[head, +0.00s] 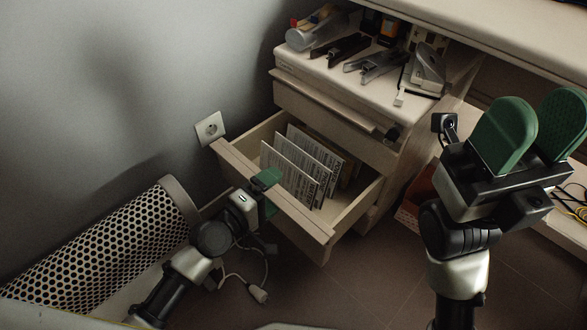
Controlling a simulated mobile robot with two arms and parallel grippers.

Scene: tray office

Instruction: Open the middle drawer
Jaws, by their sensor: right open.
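The cabinet (400,160) stands right of centre in the head view. Its top drawer (315,105) is closed, with a long bar handle across its front. The drawer below it (303,215) is pulled well out, with upright printed cards or folders (292,168) inside. My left gripper (267,183) is at this drawer's front, its green pads against the front near the middle. The drawer front partly hides its fingers, so its grip is unclear. My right gripper (535,125) is raised at the right, open and empty, away from the drawers.
Staplers (342,48), a tape dispenser (425,70) and other desk items stand on the cabinet top. A perforated bin (110,245) lies at the left, near my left arm. A wall socket (210,128) is behind. A cable lies on the floor.

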